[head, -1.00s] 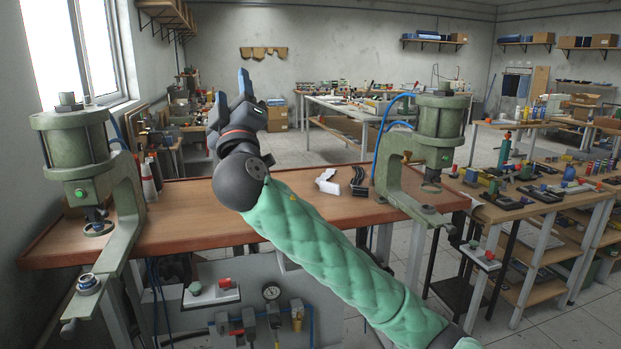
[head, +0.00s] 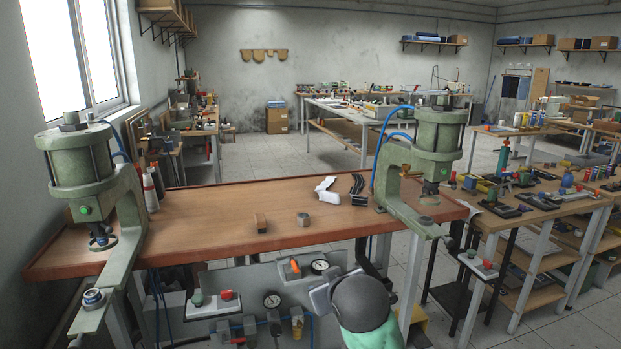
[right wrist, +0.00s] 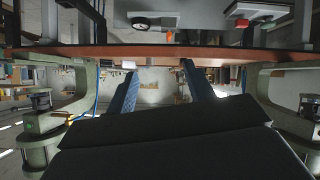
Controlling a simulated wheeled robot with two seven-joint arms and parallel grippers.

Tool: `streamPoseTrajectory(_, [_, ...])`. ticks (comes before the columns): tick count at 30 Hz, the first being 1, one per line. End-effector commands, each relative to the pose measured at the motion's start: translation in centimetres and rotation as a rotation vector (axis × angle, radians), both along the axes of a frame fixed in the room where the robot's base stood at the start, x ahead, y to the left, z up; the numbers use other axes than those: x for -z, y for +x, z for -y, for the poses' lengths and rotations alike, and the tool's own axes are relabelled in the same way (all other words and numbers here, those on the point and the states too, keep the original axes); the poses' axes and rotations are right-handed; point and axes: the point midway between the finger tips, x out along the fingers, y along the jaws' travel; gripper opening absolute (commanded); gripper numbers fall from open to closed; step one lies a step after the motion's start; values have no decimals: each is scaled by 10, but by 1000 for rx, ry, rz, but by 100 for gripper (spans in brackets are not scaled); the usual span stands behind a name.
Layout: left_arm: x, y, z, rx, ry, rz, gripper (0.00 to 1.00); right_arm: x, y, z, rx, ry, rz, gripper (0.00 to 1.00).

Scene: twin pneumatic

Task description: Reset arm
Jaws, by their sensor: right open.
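My right gripper (head: 324,286) is low in the middle of the head view, in front of the bench's front edge, with my green-sleeved arm below it. Its grey fingers are partly hidden by the dark round wrist. In the right wrist view the two blue-grey fingers (right wrist: 160,80) are spread apart with nothing between them. The left green press (head: 80,165) stands at the bench's left end and the right green press (head: 433,150) at its right end. Both also show in the right wrist view, which looks upside down. My left gripper is not seen.
The wooden bench (head: 220,215) holds a small brown block (head: 260,222), a hex nut (head: 303,219), a white part (head: 328,188) and a black part (head: 358,188). A panel with gauges (head: 271,300) is below its front edge. A cluttered table (head: 540,205) stands right.

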Motion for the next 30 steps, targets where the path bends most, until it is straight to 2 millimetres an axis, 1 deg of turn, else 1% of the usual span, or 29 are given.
streamPoseTrajectory(1, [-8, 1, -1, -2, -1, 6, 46, 13, -9, 6, 0, 17, -34, 53])
streamPoseTrajectory(3, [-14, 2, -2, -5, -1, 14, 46, 31, -21, 14, 3, 36, -75, 53])
streamPoseTrajectory(11, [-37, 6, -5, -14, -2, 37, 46, 94, -68, 43, 37, 88, -219, 53])
streamPoseTrajectory(17, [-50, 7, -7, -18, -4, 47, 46, 144, -110, 67, 89, 101, -332, 53])
streamPoseTrajectory(21, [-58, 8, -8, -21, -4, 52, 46, 178, -143, 81, 120, 103, -416, 53])
streamPoseTrajectory(26, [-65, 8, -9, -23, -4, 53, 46, 218, -185, 94, 152, 99, -520, 53])
streamPoseTrajectory(29, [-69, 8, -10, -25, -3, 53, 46, 241, -215, 99, 168, 94, -587, 53])
streamPoseTrajectory(30, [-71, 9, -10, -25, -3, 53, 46, 250, -228, 100, 172, 93, -614, 53])
